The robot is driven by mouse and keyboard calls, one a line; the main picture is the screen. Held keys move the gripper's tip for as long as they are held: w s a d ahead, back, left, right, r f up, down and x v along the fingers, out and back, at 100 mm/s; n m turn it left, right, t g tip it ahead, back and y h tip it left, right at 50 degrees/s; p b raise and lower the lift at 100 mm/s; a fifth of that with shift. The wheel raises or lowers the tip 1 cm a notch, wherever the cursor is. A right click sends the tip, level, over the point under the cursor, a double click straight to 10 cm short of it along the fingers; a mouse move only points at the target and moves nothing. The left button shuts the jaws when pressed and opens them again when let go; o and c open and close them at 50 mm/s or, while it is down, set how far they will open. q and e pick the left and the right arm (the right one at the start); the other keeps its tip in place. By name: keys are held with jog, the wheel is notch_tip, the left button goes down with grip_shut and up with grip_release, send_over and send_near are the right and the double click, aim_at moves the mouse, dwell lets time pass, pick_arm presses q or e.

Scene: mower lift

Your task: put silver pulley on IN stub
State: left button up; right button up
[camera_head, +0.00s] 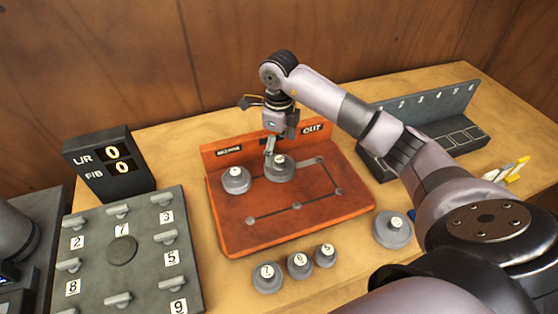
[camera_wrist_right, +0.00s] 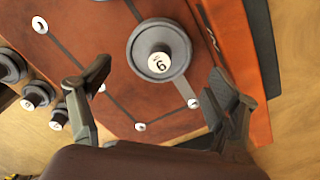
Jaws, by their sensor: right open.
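The red-brown board (camera_head: 290,229) has a back wall marked OUT; I cannot read an IN mark. Two silver-grey pulleys with white number caps sit on it: a left pulley (camera_head: 236,181) and a middle pulley (camera_head: 282,172). Several small stubs, one at the front left (camera_head: 250,221), are bare. My right gripper (camera_head: 270,148) is at the middle pulley, its fingers pointing down. In the right wrist view, the open fingers (camera_wrist_right: 160,80) are spread on either side of a pulley (camera_wrist_right: 150,38) whose cap reads 6 or 9. Contact is not visible. My left gripper is not in view.
Three small pulleys, one of them the leftmost (camera_head: 267,279), and a larger grey pulley (camera_head: 392,231) stand on the table before the board. A dark numbered rack (camera_head: 425,105) is at right. A grey peg panel (camera_head: 140,275) and a display box (camera_head: 98,160) reading 0 are at left.

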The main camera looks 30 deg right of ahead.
aim_at(279, 159)
notch_tip(279, 159, up, 6)
jog(key=b, duration=0.1)
jog(key=shift+r, duration=0.15)
dwell(0.5)
